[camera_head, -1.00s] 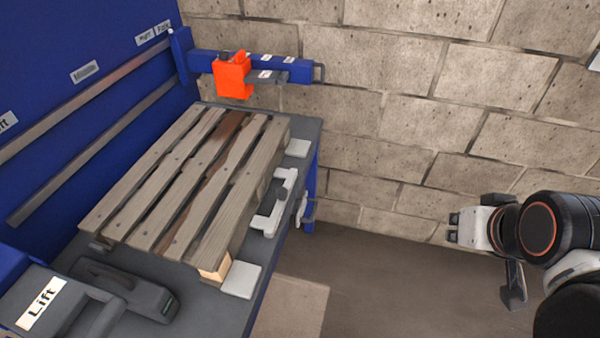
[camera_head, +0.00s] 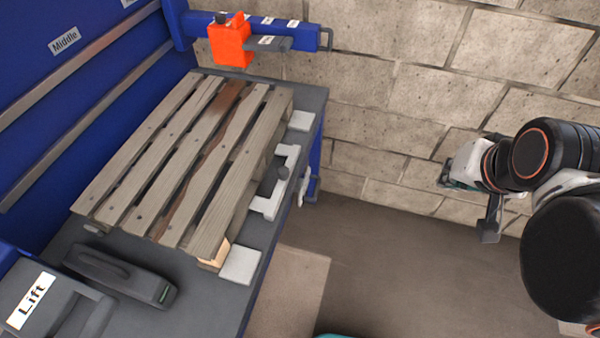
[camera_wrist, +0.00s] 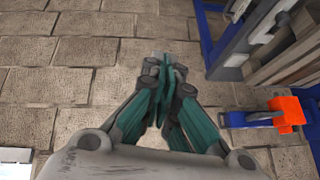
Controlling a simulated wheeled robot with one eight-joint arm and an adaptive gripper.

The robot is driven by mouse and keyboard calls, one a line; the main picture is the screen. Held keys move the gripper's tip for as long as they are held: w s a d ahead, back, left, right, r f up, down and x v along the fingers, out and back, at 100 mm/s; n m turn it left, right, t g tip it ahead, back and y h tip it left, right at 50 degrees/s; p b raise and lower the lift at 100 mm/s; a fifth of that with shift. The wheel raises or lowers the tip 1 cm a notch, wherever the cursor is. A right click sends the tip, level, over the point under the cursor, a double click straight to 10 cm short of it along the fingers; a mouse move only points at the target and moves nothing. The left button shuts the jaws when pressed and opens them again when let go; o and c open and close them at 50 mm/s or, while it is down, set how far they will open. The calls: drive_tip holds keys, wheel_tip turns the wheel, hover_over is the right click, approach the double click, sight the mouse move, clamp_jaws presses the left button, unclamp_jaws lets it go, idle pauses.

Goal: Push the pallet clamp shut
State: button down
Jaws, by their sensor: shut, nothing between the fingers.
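The pallet clamp (camera_head: 272,205) is a light grey bracket with a dark knob on the table's right edge, beside the wooden pallet (camera_head: 228,197). I cannot tell whether it touches the pallet. The pallet lies flat on the dark grey table (camera_head: 205,298). My gripper (camera_head: 446,178) is at the right in the head view, well apart from the clamp, in front of the brick wall. The wrist view shows its teal fingers (camera_wrist: 165,66) closed together and empty. The clamp (camera_wrist: 264,28) and pallet (camera_wrist: 287,52) show at that view's upper right.
An orange block (camera_head: 230,42) sits on a blue beam (camera_head: 285,35) behind the pallet. A grey box labelled Lift (camera_head: 35,300) and a dark grey handled device (camera_head: 120,275) stand at the front left. Open floor (camera_head: 390,260) lies between table and arm; the brick wall (camera_head: 400,100) closes the back.

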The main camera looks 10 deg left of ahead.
drive_tip(key=w+a+f+m+g+y+p, duration=0.1)
drive_tip(key=w+a+f+m+g+p, duration=0.1)
drive_tip(key=w+a+f+m, duration=0.35)
drive_tip(key=w+a+f+m+g+y+p, duration=0.1)
drive_tip(key=w+a+f+m, duration=0.1)
drive_tip(key=w+a+m, duration=0.65)
drive_tip(key=s+a+f+m+g+y+b, duration=0.1)
drive_tip(key=s+a+f+m, duration=0.3)
drive_tip(key=a, duration=0.4)
drive_tip(key=shift+s+f+m+g+y, duration=0.4)
drive_tip(key=shift+s+f+g, duration=0.4)
drive_tip(key=shift+f, duration=0.05)
drive_tip(key=shift+f, duration=0.15)
